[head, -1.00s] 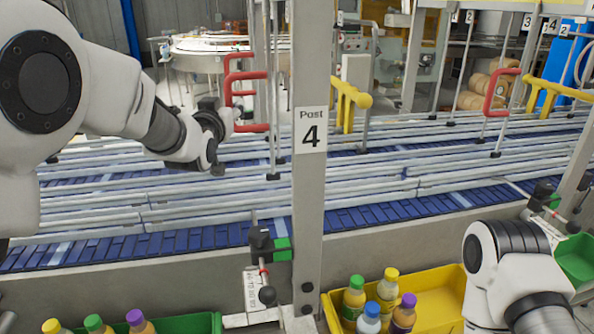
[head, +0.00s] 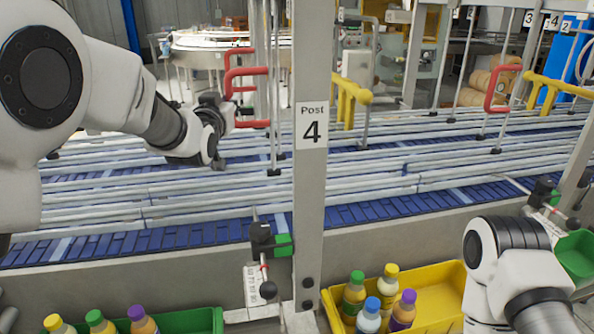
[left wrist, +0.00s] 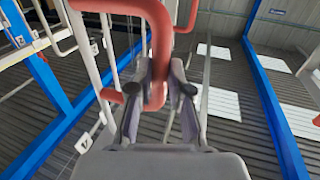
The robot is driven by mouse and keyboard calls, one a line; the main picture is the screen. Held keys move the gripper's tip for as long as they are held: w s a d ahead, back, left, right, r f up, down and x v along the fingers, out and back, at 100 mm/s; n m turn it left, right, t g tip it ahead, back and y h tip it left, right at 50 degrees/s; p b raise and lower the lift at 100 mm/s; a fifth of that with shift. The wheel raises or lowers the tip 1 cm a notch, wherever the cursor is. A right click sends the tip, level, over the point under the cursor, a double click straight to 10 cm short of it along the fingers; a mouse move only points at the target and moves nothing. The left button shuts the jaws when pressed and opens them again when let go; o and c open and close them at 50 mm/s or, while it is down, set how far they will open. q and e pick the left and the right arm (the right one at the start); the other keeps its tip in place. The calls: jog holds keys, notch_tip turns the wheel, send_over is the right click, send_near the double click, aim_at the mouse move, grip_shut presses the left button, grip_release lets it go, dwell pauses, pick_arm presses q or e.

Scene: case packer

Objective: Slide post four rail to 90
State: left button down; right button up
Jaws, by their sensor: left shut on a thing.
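The post four label (head: 312,125) is on a grey upright in the middle of the head view. Below it, to the left, are a black clamp with a green part (head: 264,240) and a pale scale plate (head: 253,284); its numbers are too small to read. Pale guide rails (head: 100,215) run along the blue conveyor. My left gripper (head: 228,117) is at the red handles left of the post. In the left wrist view its fingers are shut on a red handle (left wrist: 158,40). My right arm shows at lower right, its gripper out of view.
A green crate (head: 200,322) and a yellow crate (head: 430,295), with bottles in them, stand in front of the conveyor. Another red handle (head: 503,88) and yellow brackets (head: 350,97) stand above the rails. The grey upright stands right of my left gripper.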

pick_arm(q)
jog(key=shift+s+d+f+b, duration=0.1)
jog(key=shift+s+d+b, duration=0.1)
jog(key=shift+s+b, duration=0.4)
jog(key=shift+s, duration=0.25)
jog(key=shift+s+d, duration=0.1)
jog(key=shift+s, duration=0.05)
jog(key=c, duration=1)
grip_release()
jog(key=shift+o, duration=0.2)
jog(key=s+b, duration=0.3)
jog(key=s, duration=0.4)
